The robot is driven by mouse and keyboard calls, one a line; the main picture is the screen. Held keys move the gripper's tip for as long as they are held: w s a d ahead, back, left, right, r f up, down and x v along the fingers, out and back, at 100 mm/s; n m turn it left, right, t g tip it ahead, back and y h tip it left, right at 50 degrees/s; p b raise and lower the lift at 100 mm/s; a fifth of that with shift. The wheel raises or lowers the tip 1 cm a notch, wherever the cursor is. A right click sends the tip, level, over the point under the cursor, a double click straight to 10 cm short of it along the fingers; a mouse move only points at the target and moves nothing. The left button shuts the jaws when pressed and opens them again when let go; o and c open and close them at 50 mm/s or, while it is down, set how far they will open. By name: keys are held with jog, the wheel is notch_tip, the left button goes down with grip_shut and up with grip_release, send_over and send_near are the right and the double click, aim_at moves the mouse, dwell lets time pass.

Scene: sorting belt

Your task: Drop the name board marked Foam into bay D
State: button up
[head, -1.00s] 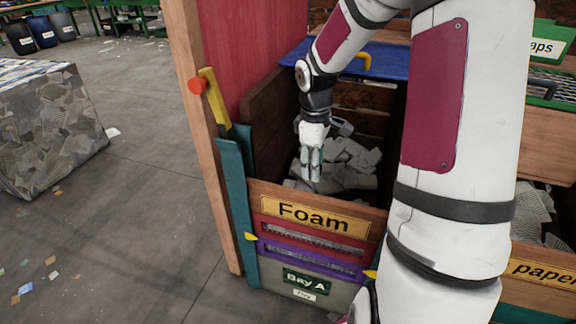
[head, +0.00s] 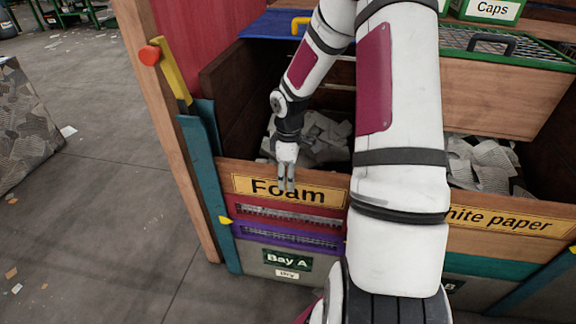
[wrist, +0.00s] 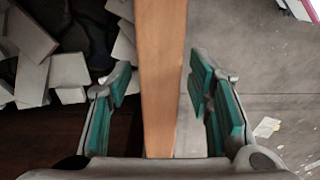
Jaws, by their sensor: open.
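The wooden name board marked Foam (head: 320,194) sits upright at the front of the bay labelled Bay A (head: 287,262), with black letters on a yellow plate. My gripper (head: 286,188) points down at this board and covers part of the lettering. In the wrist view, the board's top edge (wrist: 161,60) runs between the open, teal-padded fingers of my gripper (wrist: 160,108), one on each side. Bay D is not recognisable in any view.
Grey foam pieces (head: 325,135) lie inside the bay behind the board. A board reading "hite paper" (head: 508,219) fronts the bay to the right. A teal post (head: 213,190) and a yellow lever with a red knob (head: 166,72) stand at left. Open floor lies left.

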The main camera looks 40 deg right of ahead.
jog(key=shift+f+b, duration=0.35)
jog(key=shift+f, duration=1.15)
grip_shut()
jog(key=shift+r, duration=0.1)
notch_tip(320, 180, up, 34)
jog(key=p, duration=2.4)
